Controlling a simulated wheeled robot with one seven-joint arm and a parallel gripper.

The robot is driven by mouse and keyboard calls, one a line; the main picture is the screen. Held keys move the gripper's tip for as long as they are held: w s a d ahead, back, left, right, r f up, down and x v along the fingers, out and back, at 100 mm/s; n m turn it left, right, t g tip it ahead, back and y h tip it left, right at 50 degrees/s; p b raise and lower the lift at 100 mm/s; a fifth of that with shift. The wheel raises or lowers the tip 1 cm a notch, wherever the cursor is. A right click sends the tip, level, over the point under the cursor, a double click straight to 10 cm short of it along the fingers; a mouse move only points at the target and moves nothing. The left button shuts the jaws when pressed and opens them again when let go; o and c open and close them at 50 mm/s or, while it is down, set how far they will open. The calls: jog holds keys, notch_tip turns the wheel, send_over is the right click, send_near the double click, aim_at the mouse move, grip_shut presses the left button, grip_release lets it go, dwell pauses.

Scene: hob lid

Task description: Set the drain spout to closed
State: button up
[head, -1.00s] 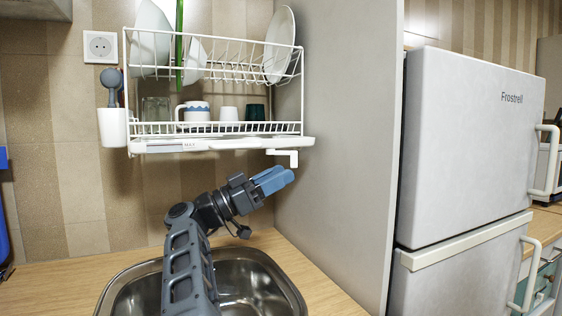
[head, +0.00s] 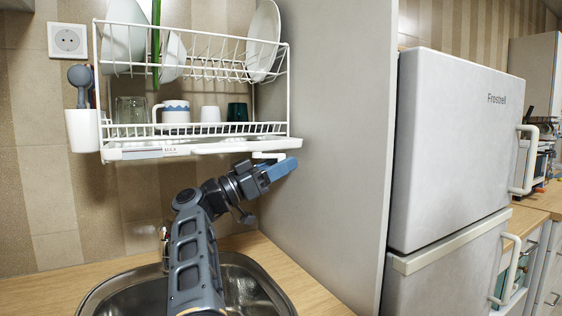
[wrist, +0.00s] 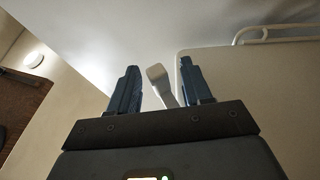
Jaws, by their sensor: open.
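The drain spout (head: 268,156) is a small white piece under the right end of the dish rack's drip tray (head: 200,147). My gripper (head: 280,170) is at the spout, just below the tray, with its blue fingers hiding the spout's lower part. In the wrist view, a pale, flat-ended bar that looks like the spout (wrist: 158,82) stands between the two open fingers (wrist: 159,68). It is nearer the right finger, and I cannot tell whether it touches it.
The wire dish rack (head: 192,85) holds plates, a mug and glasses. A utensil cup (head: 83,130) hangs at its left. A grey side panel (head: 335,120) stands close right of my gripper, then the fridge (head: 450,150). The sink (head: 262,290) is below.

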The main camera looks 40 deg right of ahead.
jog(key=shift+s+d+r, duration=0.1)
jog(key=shift+d, duration=0.1)
grip_shut()
dwell(0.4)
